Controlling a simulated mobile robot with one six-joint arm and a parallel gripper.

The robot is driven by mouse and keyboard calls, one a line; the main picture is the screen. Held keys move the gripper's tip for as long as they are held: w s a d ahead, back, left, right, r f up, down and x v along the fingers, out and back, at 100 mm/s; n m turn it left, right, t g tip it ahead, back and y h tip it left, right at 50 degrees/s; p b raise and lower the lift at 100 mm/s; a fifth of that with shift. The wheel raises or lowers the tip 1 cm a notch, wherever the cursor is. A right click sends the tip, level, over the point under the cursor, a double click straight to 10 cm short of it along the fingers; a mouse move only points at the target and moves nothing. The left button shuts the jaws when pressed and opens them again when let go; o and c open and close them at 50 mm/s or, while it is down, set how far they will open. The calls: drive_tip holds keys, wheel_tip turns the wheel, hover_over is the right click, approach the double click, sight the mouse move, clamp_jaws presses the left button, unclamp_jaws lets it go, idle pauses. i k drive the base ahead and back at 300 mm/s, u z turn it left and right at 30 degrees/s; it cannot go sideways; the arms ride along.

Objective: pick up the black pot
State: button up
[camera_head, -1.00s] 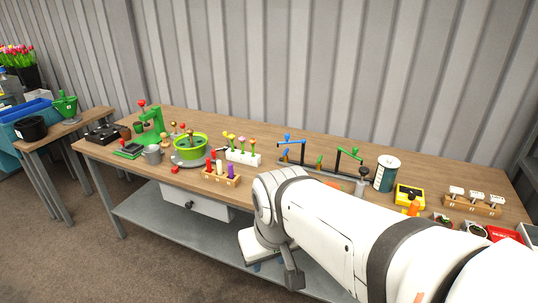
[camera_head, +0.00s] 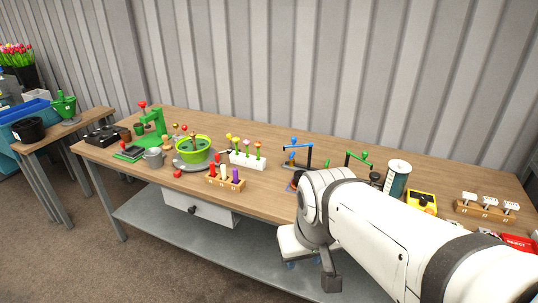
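The black pot (camera_head: 28,130) stands upright on the small wooden side table (camera_head: 75,128) at the far left, near that table's left end. It is round and dark, with an open top. My white arm reaches in from the lower right, in front of the long bench. Its lower end hangs at the bench's front edge, far to the right of the pot. I cannot make out gripper fingers there, so their opening and anything between them is hidden. Nothing touches the pot from my side.
A green funnel-like device (camera_head: 64,106) stands right of the pot, and a blue crate (camera_head: 22,108) is behind it. A black bucket of tulips (camera_head: 27,76) is farther back. The long bench (camera_head: 250,200) holds a green press, a lime bowl (camera_head: 192,150) and several tools. Floor at lower left is clear.

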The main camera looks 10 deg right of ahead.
sight(298, 174)
drive_tip(key=i, duration=0.9)
drive_tip(key=z, duration=0.05)
